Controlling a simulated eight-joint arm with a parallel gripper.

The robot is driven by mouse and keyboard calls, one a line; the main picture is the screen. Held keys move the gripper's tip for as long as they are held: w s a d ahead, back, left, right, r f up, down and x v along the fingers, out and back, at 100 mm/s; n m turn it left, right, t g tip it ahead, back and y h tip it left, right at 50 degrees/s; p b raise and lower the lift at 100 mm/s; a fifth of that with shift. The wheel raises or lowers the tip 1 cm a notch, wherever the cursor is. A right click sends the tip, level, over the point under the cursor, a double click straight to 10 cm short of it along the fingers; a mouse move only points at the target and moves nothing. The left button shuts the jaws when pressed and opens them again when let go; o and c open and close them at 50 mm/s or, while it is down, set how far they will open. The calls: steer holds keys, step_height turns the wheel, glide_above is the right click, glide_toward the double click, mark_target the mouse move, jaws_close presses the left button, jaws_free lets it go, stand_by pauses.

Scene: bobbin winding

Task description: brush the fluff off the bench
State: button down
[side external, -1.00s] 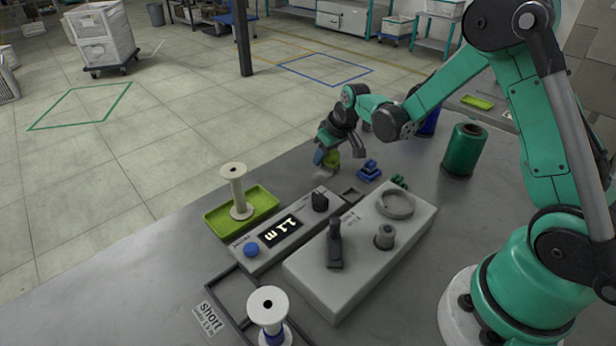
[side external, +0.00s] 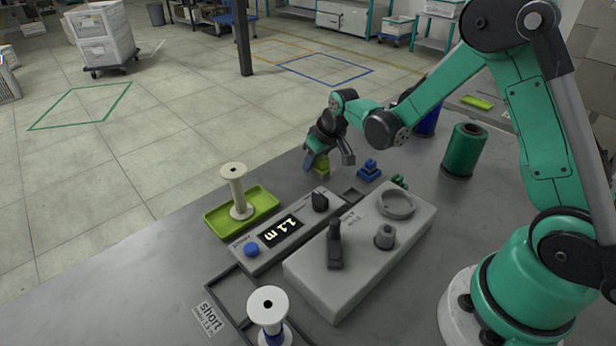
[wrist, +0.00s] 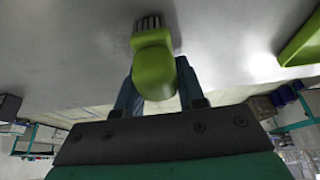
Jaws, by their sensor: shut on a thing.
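My gripper (side external: 316,160) is at the far edge of the grey bench (side external: 130,290), beyond the winding machine. It is shut on a small green brush (wrist: 154,65), whose handle sits between the blue fingers in the wrist view. In the side view, a green part of the brush (side external: 321,165) shows below the fingers, close to the bench top. I cannot tell whether the bristles touch the bench. I can make out no fluff in either view.
A blue part (side external: 369,171) lies just right of the gripper. A green thread cone (side external: 463,150) stands right.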

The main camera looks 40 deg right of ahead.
mark_target(301, 175)
steer(key=shift+d, duration=2.35)
step_height(301, 175, up, 8)
steer(key=shift+a+f, duration=0.1)
steer(key=shift+f, duration=0.05)
steer(key=shift+f, duration=3.7)
steer(key=shift+a+f, duration=0.3)
steer(key=shift+a, duration=3.45)
steer(key=shift+d, duration=3.7)
step_height(301, 175, up, 8)
steer(key=shift+r, duration=0.15)
